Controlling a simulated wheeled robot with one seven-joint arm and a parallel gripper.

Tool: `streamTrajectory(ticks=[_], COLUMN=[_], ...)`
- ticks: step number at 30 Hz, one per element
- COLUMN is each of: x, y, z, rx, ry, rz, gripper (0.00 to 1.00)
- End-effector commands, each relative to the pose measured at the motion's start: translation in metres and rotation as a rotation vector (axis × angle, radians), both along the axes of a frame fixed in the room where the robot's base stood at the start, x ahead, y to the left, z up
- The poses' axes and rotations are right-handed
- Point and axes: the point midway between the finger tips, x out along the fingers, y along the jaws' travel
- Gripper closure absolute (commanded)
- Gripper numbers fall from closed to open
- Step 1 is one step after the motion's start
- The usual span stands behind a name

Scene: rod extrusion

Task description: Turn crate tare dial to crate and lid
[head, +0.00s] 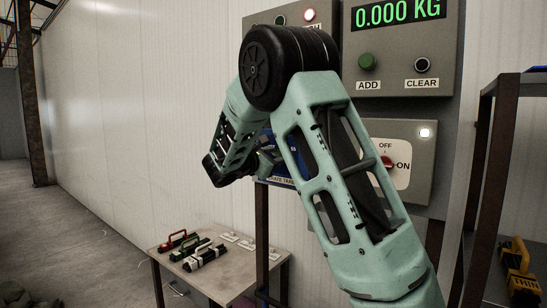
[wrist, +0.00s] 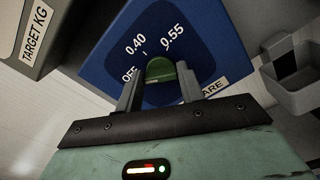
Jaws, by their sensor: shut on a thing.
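The crate tare dial is a green knob (wrist: 160,70) on a blue panel (wrist: 204,22), marked OFF, 0.40 and 0.55. My gripper (wrist: 159,75) is shut on the knob, one finger on each side. A small white tick shows on the panel between 0.40 and 0.55; I cannot tell exactly where the knob points. In the head view the blue panel (head: 283,178) is mostly behind my arm, and the knob is hidden. My gripper (head: 268,160) reaches the panel there.
A grey box labelled TARGET KG (wrist: 33,30) is left of the panel, and a grey bin (wrist: 290,75) is right. A display (head: 398,12) reads 0.000 KG above ADD and CLEAR buttons. An ON/OFF switch (head: 388,162) is below. A table (head: 222,262) holds several handled tools.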

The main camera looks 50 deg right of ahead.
Motion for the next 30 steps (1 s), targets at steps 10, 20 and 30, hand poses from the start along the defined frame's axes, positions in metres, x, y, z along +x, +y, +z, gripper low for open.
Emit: streamTrajectory(ticks=[10, 20, 30], x=[-0.001, -0.002, -0.002], y=[0.0, 0.0, 0.0], z=[-0.007, -0.012, -0.013], rx=[0.009, 0.029, 0.055], ry=[-0.11, -0.38, -0.694], rz=[-0.001, 0.0, 0.0], gripper=[0.85, 0.85, 0.85])
